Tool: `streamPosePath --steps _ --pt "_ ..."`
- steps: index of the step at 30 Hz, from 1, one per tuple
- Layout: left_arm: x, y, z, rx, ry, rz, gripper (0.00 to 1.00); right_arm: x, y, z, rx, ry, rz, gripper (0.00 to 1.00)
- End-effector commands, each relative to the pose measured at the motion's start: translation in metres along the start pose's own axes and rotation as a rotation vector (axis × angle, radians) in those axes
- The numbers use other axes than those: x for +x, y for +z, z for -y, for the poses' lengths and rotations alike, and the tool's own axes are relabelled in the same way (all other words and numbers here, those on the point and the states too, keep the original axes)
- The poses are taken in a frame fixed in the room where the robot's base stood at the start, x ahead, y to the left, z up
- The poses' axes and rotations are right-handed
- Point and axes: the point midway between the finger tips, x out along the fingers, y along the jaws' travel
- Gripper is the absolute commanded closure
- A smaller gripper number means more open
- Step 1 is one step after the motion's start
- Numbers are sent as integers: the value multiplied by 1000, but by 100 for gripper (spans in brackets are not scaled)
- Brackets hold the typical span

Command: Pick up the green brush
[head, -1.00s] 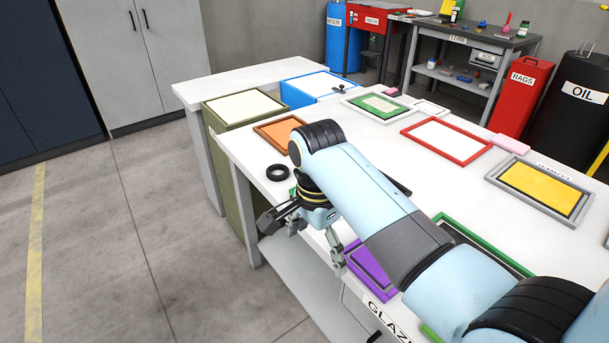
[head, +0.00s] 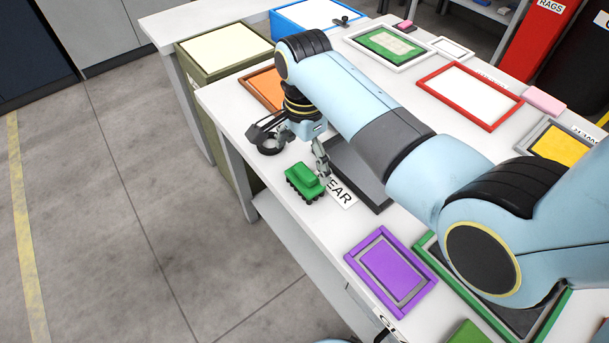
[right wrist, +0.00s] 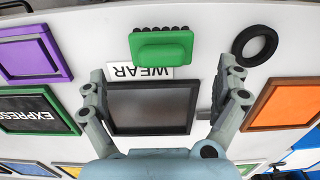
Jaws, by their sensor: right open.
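The green brush (head: 305,182), a green block with a row of black bristles, lies near the table's front edge beside the WEAR label. It also shows in the right wrist view (right wrist: 162,46), just beyond the label. My right gripper (head: 293,152) is open and empty above the table, with one finger close to the brush and the other over the black ring. In the right wrist view the spread fingers of the gripper (right wrist: 163,72) stand to either side, and the brush is ahead between their lines. I cannot tell the gripper's exact height. My left gripper is out of view.
A black ring (right wrist: 254,45) lies beside the brush. A dark grey framed tray (right wrist: 152,107) lies under the gripper. A purple frame (head: 391,271) and an orange frame (right wrist: 284,104) lie to either side. The floor (head: 130,200) in front of the table is clear.

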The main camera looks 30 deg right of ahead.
Motion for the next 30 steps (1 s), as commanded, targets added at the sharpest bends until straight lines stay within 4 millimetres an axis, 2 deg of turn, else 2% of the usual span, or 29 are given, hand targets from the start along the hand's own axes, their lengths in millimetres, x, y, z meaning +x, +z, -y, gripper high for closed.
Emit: streamPosePath --steps 2,5,12,15,23,30 --pt "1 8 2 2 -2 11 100 8 0 0 0 0 -1 0" --pt "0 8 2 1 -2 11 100 15 -1 0 0 1 -1 0" --pt "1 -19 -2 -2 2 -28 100 51 -1 0 0 2 0 0" --pt "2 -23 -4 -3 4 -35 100 61 -2 0 0 0 -1 0" --pt "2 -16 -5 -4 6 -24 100 63 -2 0 0 -2 -1 0" --pt "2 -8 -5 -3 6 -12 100 63 -2 0 0 -1 -1 31"
